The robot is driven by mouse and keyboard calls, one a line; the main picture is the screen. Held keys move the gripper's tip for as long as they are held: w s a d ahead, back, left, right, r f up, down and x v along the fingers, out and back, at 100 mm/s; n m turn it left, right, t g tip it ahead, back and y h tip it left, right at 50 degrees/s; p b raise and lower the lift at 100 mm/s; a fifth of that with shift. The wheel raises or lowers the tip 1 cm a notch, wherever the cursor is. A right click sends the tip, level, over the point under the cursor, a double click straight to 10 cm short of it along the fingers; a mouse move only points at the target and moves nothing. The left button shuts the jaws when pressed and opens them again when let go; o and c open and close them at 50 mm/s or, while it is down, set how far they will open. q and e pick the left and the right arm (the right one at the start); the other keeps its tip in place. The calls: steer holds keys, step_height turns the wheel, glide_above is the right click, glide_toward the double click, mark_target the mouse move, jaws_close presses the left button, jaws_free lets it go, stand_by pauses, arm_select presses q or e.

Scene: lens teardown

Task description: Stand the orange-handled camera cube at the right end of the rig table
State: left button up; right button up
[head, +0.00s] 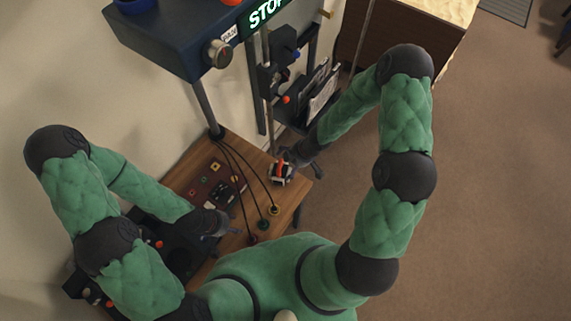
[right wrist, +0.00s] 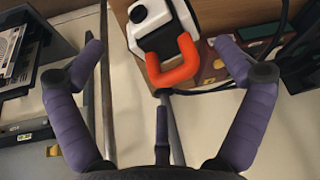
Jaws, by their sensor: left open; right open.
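The camera cube (head: 283,173) is white and black with an orange handle and is near the far right edge of the wooden rig table (head: 289,205). In the right wrist view the cube (right wrist: 155,20) shows at top centre, its orange handle (right wrist: 176,66) pointing toward my gripper. My right gripper (right wrist: 159,48) is open, its fingers on either side of the handle and apart from it; in the head view it (head: 292,159) is just beyond the cube. My left gripper (head: 231,230) is open and empty over the near left part of the table.
A dark red panel (head: 205,188) with small parts lies on the table, with black cables and ring-shaped ends beside it. A post rises at the table's back under a blue box (head: 170,38). A rack (head: 318,95) with upright boards stands beyond the table. Open floor is at right.

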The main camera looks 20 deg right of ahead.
steer(key=p+v, duration=0.3)
steer(key=v, duration=0.2)
steer(key=s+a+f+m+g, duration=0.1)
steer(key=s+a+f+m, duration=0.1)
steer(key=s+a+m, duration=0.2)
steer(key=s+a+f+m, duration=0.1)
steer(key=s+a+m, duration=0.3)
steer(key=s+m, duration=0.6)
steer(key=shift+f+m+g, duration=0.35)
steer(key=shift+m+g, duration=0.05)
steer(key=shift+a, duration=0.1)
stand_by(1.4)
